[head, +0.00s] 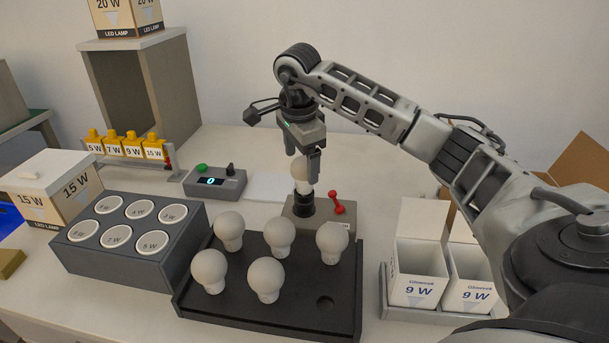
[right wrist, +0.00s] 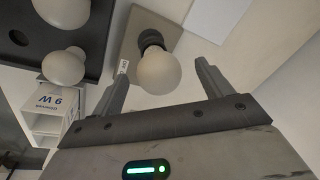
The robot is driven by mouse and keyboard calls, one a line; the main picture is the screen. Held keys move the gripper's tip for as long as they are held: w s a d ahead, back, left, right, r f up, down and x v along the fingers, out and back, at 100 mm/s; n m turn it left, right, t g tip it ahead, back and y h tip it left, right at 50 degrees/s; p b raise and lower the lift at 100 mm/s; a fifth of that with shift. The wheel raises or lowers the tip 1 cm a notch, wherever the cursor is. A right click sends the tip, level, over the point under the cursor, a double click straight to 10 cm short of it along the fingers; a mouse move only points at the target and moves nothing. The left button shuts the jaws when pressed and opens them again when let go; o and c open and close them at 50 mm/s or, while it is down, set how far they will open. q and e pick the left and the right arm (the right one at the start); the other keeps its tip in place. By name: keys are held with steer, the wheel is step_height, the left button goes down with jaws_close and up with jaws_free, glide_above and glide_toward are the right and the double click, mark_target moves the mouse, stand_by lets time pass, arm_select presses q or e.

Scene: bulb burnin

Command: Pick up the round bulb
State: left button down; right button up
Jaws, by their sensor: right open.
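A round white bulb (head: 303,173) stands upright in the black socket of a small test base (head: 321,229) with a red lever (head: 337,202). My right gripper (head: 301,165) is above this bulb, fingers pointing down. In the right wrist view the bulb (right wrist: 159,72) shows between the two fingers of the open gripper (right wrist: 162,85), with gaps on both sides. Several more round bulbs (head: 265,279) stand in a dark tray (head: 325,322) in front; one tray hole at the front right is empty. My left gripper is not in view.
A grey block (head: 117,260) with several labelled round wells is at the left. A control box (head: 215,183) with a lit display stands behind. Two open 9 W boxes (head: 417,288) are at the right. Yellow wattage tags (head: 113,147) stand at the back left.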

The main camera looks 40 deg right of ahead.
steer(key=f, duration=0.2)
steer(key=d+f, duration=0.1)
steer(key=f, duration=0.2)
steer(key=shift+d+p, duration=0.1)
steer(key=shift+p, duration=0.2)
steer(key=c, duration=1.1)
steer(key=shift+w, duration=0.1)
